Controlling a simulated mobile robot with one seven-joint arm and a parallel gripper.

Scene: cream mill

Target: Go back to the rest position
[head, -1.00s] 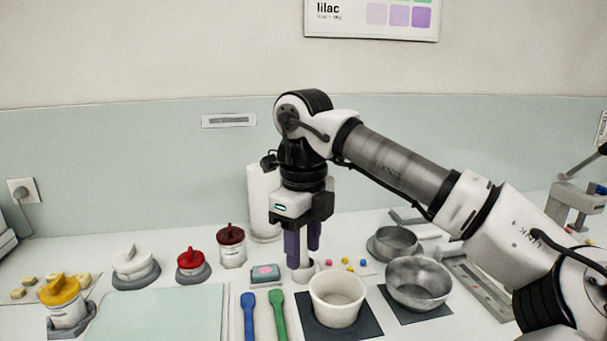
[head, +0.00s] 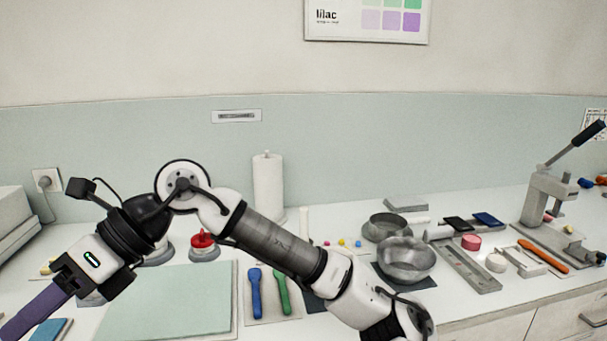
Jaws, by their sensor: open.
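My gripper (head: 32,314) is at the lower left of the head view. Its purple fingers point down and left, and the tips are close to the picture's edge. It is open, and I see nothing held in it. My arm is bent, running from the lower right up to a joint at the left of centre, then down to the gripper. It passes in front of the counter (head: 470,215) and hides part of what stands there, including most of a dark square mat (head: 314,303).
A pale green board (head: 170,305) lies beneath my arm, beside blue (head: 255,292) and green (head: 281,292) spatulas. Metal bowls (head: 405,260), a paper roll (head: 268,188) and a lever press (head: 550,205) stand further right.

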